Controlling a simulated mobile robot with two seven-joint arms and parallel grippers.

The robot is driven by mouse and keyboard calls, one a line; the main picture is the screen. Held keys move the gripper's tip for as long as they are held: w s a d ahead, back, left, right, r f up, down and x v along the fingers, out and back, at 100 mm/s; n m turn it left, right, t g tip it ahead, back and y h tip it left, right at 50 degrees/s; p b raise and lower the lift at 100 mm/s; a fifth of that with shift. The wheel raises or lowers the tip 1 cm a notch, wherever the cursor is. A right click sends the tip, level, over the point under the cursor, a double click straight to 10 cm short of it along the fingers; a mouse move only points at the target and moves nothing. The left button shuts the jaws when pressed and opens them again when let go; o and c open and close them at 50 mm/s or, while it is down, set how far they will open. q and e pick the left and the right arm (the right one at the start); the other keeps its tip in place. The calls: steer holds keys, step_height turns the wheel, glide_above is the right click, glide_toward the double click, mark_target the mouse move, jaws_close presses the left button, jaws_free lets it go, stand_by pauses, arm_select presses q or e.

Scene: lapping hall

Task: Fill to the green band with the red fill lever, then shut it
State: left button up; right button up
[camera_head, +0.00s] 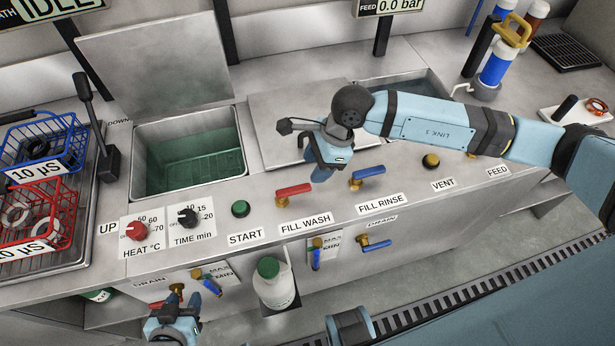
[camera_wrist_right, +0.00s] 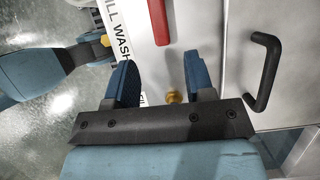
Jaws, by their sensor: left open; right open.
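The red fill lever (camera_head: 293,190) lies along the panel above its FILL WASH label; it also shows in the right wrist view (camera_wrist_right: 158,22). My right gripper (camera_head: 318,172) is open and empty, held above the panel between the red lever and the blue lever (camera_head: 368,172). In the right wrist view the red lever lies beyond its fingertips (camera_wrist_right: 160,75), apart from them. The wash tank (camera_head: 240,135) stands open with green liquid inside. My left gripper (camera_head: 177,296) is open, low at the front by a brass fitting. I cannot make out a green band on the MAX/MIN gauges.
The raised lid (camera_head: 155,55) stands behind the tank. A black handle (camera_wrist_right: 265,70) sits near my right gripper. A blue basket (camera_head: 40,145) and a red basket (camera_head: 35,222) are at the left. A white bottle (camera_head: 275,285) stands at the front. The display reads 0.0 bar (camera_head: 400,5).

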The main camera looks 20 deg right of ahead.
steer(key=v, duration=0.6)
steer(key=shift+r, duration=0.3)
steer(key=shift+s+d+f, duration=0.1)
steer(key=shift+d, duration=0.05)
